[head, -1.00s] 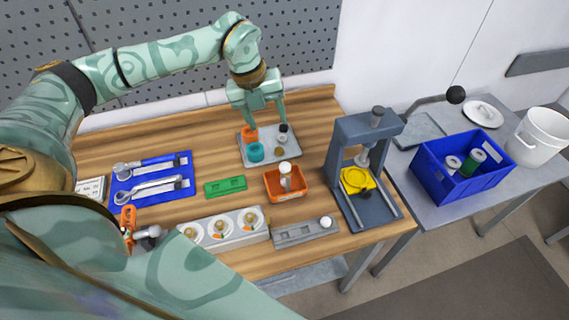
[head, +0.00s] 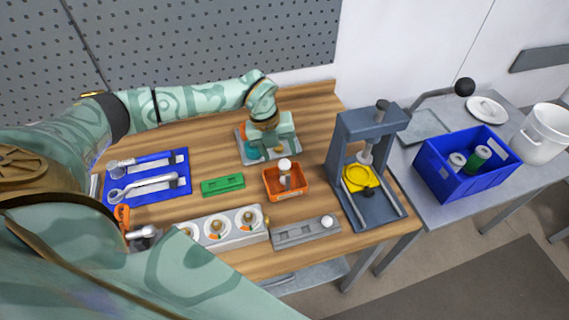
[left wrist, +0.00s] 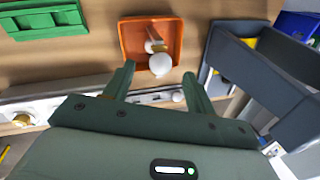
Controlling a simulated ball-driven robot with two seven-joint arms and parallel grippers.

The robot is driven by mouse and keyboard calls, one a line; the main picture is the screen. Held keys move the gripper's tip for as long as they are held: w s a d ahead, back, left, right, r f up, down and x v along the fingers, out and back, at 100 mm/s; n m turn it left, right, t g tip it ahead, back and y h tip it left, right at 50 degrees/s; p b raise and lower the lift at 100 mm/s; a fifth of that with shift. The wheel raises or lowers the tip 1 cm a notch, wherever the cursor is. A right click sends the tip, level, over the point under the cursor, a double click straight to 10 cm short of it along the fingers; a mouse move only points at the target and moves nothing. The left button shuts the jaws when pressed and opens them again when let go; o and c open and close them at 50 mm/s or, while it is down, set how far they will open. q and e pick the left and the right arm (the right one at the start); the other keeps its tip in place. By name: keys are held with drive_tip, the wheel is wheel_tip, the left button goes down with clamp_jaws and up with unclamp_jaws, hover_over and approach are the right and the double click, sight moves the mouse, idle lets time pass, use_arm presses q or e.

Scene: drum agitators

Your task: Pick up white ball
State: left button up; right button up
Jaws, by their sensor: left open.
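One white ball (head: 285,163) tops a pale post in the orange tray (head: 267,191) on the wooden bench. It also shows in the left wrist view (left wrist: 160,65), just beyond and between my open fingers. Another white ball (head: 327,221) sits at the right end of a grey slotted block (head: 292,234); it shows in the left wrist view (left wrist: 178,96) near the right finger. My left gripper (head: 276,150) is open and empty, behind the orange tray; the left wrist view shows both fingers (left wrist: 159,72). My right gripper is not in view.
A grey press (head: 368,130) with a yellow part stands right of the orange tray. A green block (head: 222,185) lies to its left. A grey tray (head: 243,157) with small parts is partly hidden under my gripper. A gauge panel (head: 200,231) lies in front. A blue crate (head: 436,183) is far right.

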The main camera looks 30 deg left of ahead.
sight(283, 161)
use_arm(q)
drive_tip(key=x, duration=0.4)
drive_tip(key=shift+s+d+f, duration=0.15)
drive_tip(key=shift+s+d, duration=0.05)
drive_tip(key=shift+d, duration=0.05)
drive_tip(key=c, duration=1.1)
